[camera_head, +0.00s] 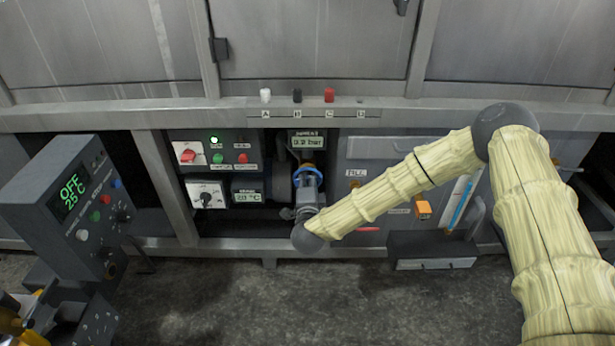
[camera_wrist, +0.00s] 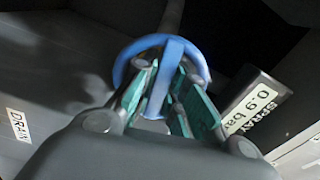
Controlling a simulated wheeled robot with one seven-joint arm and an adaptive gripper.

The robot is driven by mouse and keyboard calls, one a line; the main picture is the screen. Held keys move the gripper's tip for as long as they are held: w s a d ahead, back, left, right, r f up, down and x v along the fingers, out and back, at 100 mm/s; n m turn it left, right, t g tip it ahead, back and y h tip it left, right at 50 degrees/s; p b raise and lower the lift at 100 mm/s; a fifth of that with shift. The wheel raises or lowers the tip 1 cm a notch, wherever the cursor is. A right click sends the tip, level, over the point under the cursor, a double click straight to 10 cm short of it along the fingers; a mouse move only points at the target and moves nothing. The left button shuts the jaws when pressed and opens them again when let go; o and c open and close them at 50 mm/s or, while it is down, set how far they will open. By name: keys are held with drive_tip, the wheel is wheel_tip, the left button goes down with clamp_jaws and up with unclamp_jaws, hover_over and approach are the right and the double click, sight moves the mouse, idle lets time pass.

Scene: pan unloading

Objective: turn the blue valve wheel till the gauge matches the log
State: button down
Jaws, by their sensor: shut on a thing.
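The blue valve wheel (camera_head: 308,170) is in the recess at the middle of the panel, just below the spray gauge display (camera_head: 307,141). The wheel (camera_wrist: 124,62) fills the upper middle of the wrist view. My gripper (camera_wrist: 163,88) is shut on the wheel's blue crossbar, with a green-padded finger on each side. In the head view my gripper (camera_head: 306,188) and wrist hide the lower part of the wheel. The spray gauge (camera_wrist: 255,108) appears inverted at the right of the wrist view; its unit is bar, but its digits are hard to read. I cannot make out a log.
A control box (camera_head: 70,195) reading OFF 25 C stands at left. A panel with a red switch (camera_head: 187,153) and buttons is left of the wheel. An orange knob (camera_head: 423,210) and a dark tray (camera_head: 432,248) are at right. A DRAIN label (camera_wrist: 18,125) shows at left in the wrist view.

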drive_tip(key=shift+f+m, duration=0.1)
drive_tip(key=shift+m, duration=1.4)
drive_tip(key=c, duration=1.4)
unclamp_jaws()
drive_tip(key=shift+c, duration=0.2)
drive_tip(key=s, duration=1.2)
